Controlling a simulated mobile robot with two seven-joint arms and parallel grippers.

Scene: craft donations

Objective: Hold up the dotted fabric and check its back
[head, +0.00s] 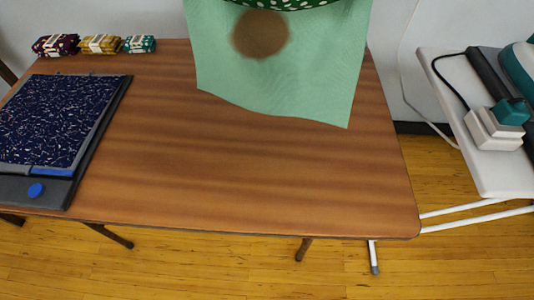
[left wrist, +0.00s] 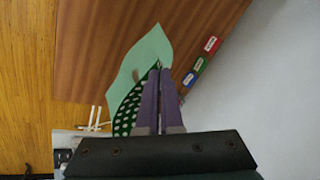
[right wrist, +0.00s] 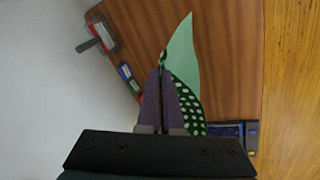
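The dotted fabric (head: 300,80) hangs over the far part of the table in the head view. Its plain pale green back faces me, with a round brown stain (head: 260,34) near the top. A dark green strip with white dots shows above the stain at the frame's top edge. In the left wrist view, my left gripper (left wrist: 158,72) is closed on the fabric's upper edge (left wrist: 128,112). In the right wrist view, my right gripper (right wrist: 163,74) is closed on its other upper end (right wrist: 185,100). Neither gripper shows in the head view.
A dark blue speckled piece (head: 58,118) lies on a black board (head: 40,190) at the table's left. Several rolled fabric bundles (head: 100,45) sit at the back left. A white stand (head: 465,130) with plugs (head: 495,128) is right. The wooden tabletop (head: 230,170) is clear in the middle.

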